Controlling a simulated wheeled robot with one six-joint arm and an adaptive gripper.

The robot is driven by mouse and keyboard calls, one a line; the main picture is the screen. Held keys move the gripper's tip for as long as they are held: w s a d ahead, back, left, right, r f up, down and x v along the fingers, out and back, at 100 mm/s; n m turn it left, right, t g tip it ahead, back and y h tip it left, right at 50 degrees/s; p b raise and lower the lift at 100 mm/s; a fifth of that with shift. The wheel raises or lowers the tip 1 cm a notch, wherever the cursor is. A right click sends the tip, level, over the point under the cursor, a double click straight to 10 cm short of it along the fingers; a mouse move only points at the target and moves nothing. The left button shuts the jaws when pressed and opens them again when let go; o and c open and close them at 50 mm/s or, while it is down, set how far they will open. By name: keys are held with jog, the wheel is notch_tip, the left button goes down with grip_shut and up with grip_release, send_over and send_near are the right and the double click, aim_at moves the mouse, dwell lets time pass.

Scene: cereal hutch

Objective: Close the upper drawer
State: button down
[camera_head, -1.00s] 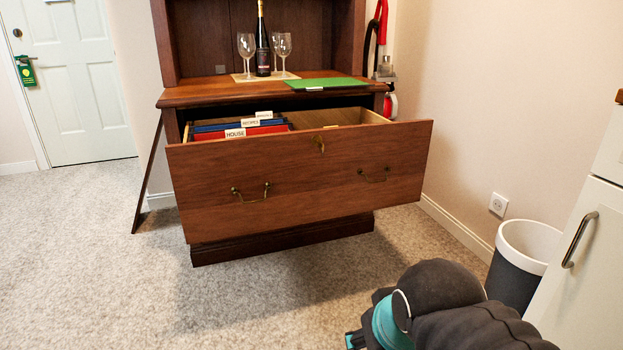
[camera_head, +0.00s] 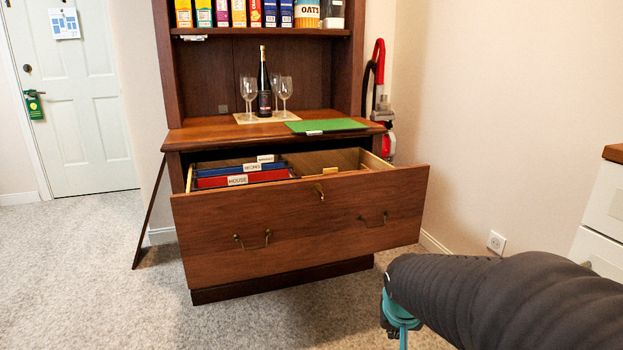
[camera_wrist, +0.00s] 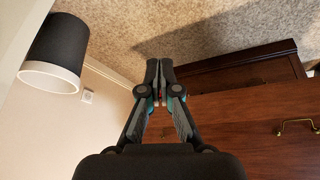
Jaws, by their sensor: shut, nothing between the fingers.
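The upper drawer (camera_head: 300,235) is a wide wooden front with two brass handles and a key in its lock. It is pulled well out of the hutch (camera_head: 188,137), and hanging files show inside it. In the wrist view the drawer front (camera_wrist: 240,125) fills the lower right, with one brass handle (camera_wrist: 294,126). My gripper (camera_wrist: 159,65) is shut and empty, its fingertips near the drawer's side and the hutch base. In the head view my arm is at lower right, in front of the drawer; the fingertips are out of frame.
Wine glasses and a bottle (camera_head: 264,90) stand on the hutch top beside a green board (camera_head: 326,126). A wooden panel (camera_head: 150,205) leans at the left. A bin (camera_wrist: 55,50) and a white cabinet (camera_head: 606,210) are at the right. Carpet in front is clear.

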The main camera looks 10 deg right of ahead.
jog(key=w+d+m+t+p, duration=0.25)
jog(key=w+d+m, duration=0.2)
jog(key=w, duration=0.75)
jog(key=m+t+y, duration=0.5)
jog(key=m+t, duration=0.3)
jog(key=t, duration=0.3)
send_near(335, 182)
jog(key=w, duration=0.3)
jog(key=w+a, duration=0.1)
jog(key=w, duration=0.3)
jog(key=shift+a+r, duration=0.1)
jog(key=shift+a, duration=0.1)
jog(key=shift+w, duration=0.15)
